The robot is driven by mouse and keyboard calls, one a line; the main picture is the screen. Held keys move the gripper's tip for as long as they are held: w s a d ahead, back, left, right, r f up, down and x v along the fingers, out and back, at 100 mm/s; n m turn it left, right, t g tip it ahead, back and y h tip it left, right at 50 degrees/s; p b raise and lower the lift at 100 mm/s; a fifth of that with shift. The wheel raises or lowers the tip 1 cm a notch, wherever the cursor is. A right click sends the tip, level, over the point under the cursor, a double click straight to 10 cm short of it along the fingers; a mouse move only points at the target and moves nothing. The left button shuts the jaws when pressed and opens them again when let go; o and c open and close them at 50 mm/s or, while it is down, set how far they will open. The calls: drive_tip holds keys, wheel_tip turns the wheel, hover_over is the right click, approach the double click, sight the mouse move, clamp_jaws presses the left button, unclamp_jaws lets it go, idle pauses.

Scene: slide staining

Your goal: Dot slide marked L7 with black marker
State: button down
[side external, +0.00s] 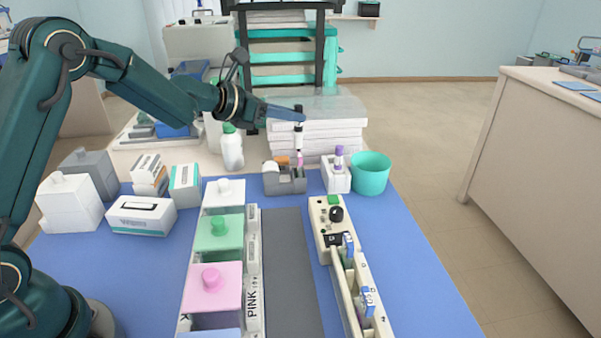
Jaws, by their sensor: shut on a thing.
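My gripper (297,116) is shut on a slim upright pen-like marker (299,141) with a white body and dark parts, held above the grey holder (286,183) at the back of the blue mat. A pink bit shows right below it, and I cannot tell whether it belongs to the marker or to the holder. Slides with blue-and-white labels stand in a cream rack (330,236) at front right, one at its middle (348,246) and one nearer the front (368,300). Their markings are too small to read, so I cannot tell which is L7.
A white block with a purple-capped item (339,160) and a teal cup (370,173) stand right of the holder. Lidded green (219,232) and pink (212,286) staining jars line the mat's middle. A bare grey strip (289,270) lies between jars and rack. White boxes (142,216) stand left.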

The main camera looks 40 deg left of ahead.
drive_tip(key=shift+r, duration=2.8)
